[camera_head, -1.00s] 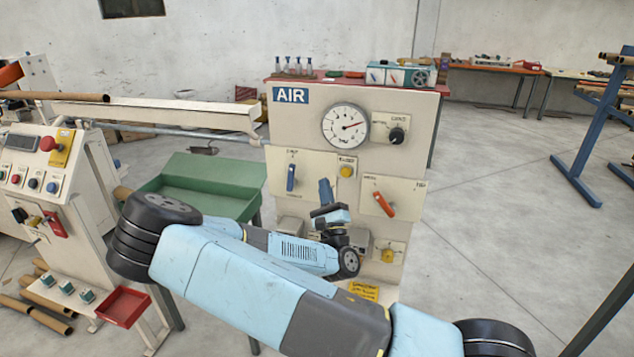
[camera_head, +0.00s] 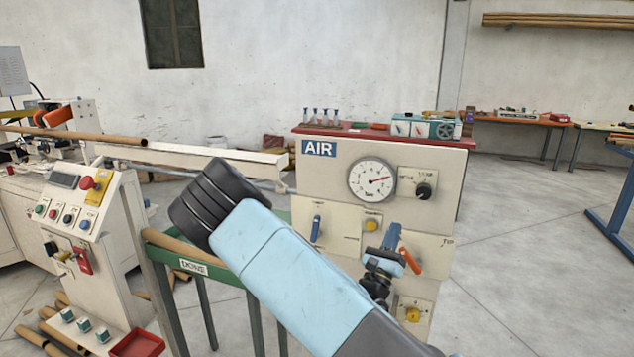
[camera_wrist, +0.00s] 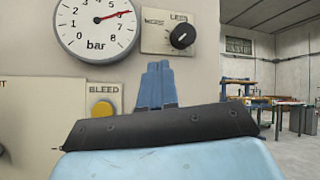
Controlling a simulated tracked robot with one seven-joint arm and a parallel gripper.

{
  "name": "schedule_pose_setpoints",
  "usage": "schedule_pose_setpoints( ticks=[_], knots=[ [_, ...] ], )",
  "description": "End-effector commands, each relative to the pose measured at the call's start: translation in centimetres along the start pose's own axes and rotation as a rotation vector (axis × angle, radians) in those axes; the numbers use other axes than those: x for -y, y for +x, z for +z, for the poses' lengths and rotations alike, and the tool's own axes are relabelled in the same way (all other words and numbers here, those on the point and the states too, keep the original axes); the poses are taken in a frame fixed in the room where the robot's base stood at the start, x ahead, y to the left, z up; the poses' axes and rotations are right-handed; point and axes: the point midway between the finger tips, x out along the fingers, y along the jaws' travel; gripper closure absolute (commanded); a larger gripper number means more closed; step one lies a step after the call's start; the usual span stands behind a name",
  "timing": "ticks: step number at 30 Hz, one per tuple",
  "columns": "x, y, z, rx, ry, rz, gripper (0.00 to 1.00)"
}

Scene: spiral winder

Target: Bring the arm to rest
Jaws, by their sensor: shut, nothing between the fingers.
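My gripper (camera_head: 391,236) is shut and empty, its blue fingers pointing up in front of the AIR panel (camera_head: 325,177). In the head view it overlaps the area by the orange lever (camera_head: 410,260); I cannot tell whether it touches. In the wrist view the closed fingers (camera_wrist: 157,85) stand right of the yellow BLEED button (camera_wrist: 103,108) and below the black knob (camera_wrist: 182,37). My light blue arm crosses the lower middle of the head view and hides part of the panel's lower left.
A green stand marked DONE (camera_head: 222,275) holds a brown tube (camera_head: 182,246) left of the panel. A control console (camera_head: 95,245) with a red bin (camera_head: 137,344) stands at the left. Loose tubes lie on the floor there. The floor right of the panel is clear.

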Motion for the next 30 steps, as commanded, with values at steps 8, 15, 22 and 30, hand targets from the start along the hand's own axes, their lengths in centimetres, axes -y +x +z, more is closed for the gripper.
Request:
schedule_pose_setpoints(
  ticks=[8,15,22,30],
  knots=[
    [8.1,1.8,-0.8,-0.165,0.069,-0.382,1.0],
    [14.1,1.4,-1.2,-0.306,0.142,-0.696,1.0],
    [18.8,-0.1,-1.1,-0.437,0.235,-0.985,1.0],
    [22.4,-2.5,0.0,-0.583,0.377,-1.305,1.0]
  ],
)
